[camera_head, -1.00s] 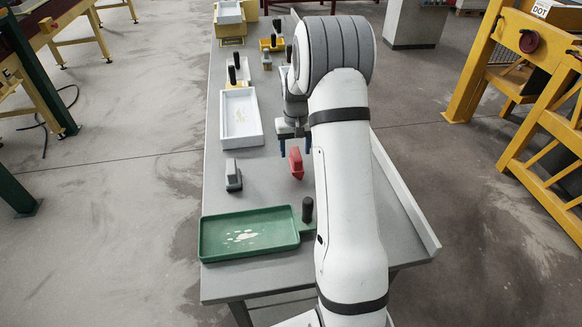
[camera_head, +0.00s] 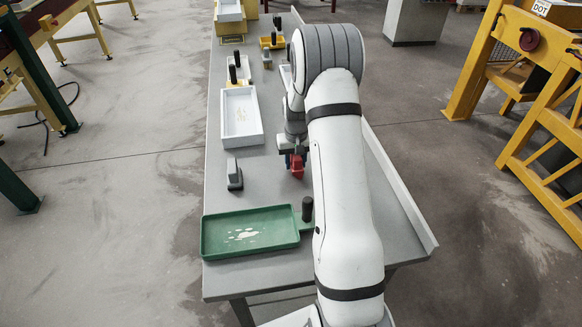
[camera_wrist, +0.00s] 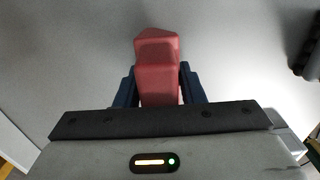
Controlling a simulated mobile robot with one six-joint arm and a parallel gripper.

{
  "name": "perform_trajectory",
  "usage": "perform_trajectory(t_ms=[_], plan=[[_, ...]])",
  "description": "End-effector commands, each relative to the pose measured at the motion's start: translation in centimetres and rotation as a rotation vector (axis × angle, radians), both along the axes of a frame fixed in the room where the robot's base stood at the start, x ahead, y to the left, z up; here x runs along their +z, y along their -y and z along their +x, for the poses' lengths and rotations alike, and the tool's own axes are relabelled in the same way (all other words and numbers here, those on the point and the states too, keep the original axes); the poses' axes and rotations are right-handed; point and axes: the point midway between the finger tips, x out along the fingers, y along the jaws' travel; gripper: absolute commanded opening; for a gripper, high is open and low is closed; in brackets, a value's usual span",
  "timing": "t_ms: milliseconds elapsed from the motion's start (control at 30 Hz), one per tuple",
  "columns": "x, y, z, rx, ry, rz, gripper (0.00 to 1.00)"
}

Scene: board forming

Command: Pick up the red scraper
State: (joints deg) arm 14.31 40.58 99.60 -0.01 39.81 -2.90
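The red scraper (camera_head: 297,168) stands on the grey table, just beyond the green tray and beside my arm. In the wrist view the scraper (camera_wrist: 158,80) is upright in the middle, between the two blue fingers of my gripper (camera_wrist: 158,88). A finger lies close along each side of it. I cannot tell whether the fingers press on it or leave a thin gap. In the head view my gripper (camera_head: 292,158) is down at the scraper, and the scraper's lower part is partly hidden. No lift off the table shows.
A green tray (camera_head: 222,250) with a dark-handled tool at its right end is in front. A white tray (camera_head: 228,132) lies farther back, with yellow and dark-handled items beyond. A raised edge (camera_head: 405,190) runs along the table's right side.

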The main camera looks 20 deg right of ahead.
Motion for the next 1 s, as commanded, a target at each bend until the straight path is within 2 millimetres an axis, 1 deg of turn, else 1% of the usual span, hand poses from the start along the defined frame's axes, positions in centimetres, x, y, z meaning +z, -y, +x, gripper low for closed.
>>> perform_trajectory(t_ms=[33,267,467,567,667,900,1000], plan=[[0.0,0.0,0.0,0.000,0.000,0.000,0.28],[0.0,0.0,0.0,-0.001,0.000,0.000,0.10],[0.1,0.1,0.0,-0.001,0.001,0.000,0.10],[0.6,0.1,0.1,-0.001,0.002,0.000,0.10],[2.1,0.1,0.1,-0.001,0.005,-0.001,0.10],[6.9,0.1,0.1,-0.001,0.006,-0.001,0.10],[8.5,0.1,0.0,-0.002,0.003,-0.001,0.10]])
